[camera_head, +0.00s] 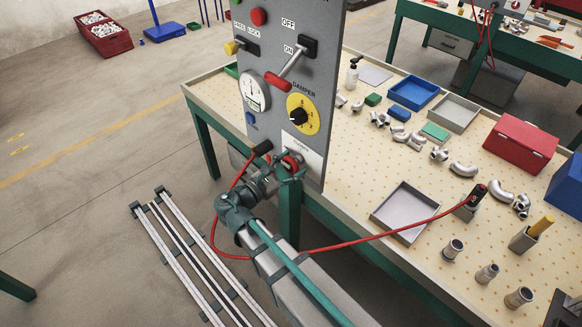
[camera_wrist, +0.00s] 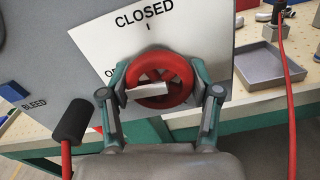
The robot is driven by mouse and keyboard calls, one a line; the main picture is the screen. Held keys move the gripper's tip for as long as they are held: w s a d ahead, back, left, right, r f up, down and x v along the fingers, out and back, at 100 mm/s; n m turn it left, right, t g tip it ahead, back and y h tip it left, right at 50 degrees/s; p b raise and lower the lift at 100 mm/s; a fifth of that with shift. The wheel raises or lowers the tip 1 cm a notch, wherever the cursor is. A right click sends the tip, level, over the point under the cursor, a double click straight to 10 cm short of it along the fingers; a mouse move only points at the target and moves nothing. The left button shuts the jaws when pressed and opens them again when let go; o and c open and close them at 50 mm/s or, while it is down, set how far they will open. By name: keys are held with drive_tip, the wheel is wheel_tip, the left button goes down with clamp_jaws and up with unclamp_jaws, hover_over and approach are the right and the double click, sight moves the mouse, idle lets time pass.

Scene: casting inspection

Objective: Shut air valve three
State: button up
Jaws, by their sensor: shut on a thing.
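A red round handwheel (camera_wrist: 184,80) sits on the low part of a grey panel, in front of a white plate (camera_wrist: 95,35) marked CLOSED at the top. A second marking at the left is mostly hidden by a finger. A pale bar (camera_wrist: 148,90) crosses the wheel, roughly level. My gripper (camera_wrist: 160,74) is shut on the wheel, one finger on each side of the rim. In the head view the handwheel (camera_head: 291,160) is partly hidden by my gripper (camera_head: 284,170). I see no valve number.
Above are a red-handled switch (camera_head: 288,70), a gauge (camera_head: 253,92) and a yellow dial (camera_head: 302,114). A red cable (camera_head: 350,243) runs beside my arm. The table (camera_head: 345,165) holds trays and castings.

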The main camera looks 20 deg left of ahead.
drive_tip(key=m+b, duration=0.2)
drive_tip(key=b, duration=0.1)
drive_tip(key=m+b, duration=0.1)
drive_tip(key=b, duration=0.1)
drive_tip(key=shift+f+m+b, duration=0.4)
drive_tip(key=m+b, duration=0.5)
drive_tip(key=b, duration=0.2)
drive_tip(key=shift+r+m, duration=0.1)
drive_tip(key=shift+m, duration=0.2)
drive_tip(key=m+b, duration=0.5)
drive_tip(key=b, duration=0.2)
drive_tip(key=shift+r, duration=0.1)
drive_tip(key=m+b, duration=0.2)
drive_tip(key=b, duration=0.1)
drive_tip(key=shift+r+m, duration=0.25)
drive_tip(key=shift+m, duration=0.15)
drive_tip(key=o, duration=1.1)
drive_tip(key=shift+o, duration=0.2)
drive_tip(key=shift+a, duration=0.1)
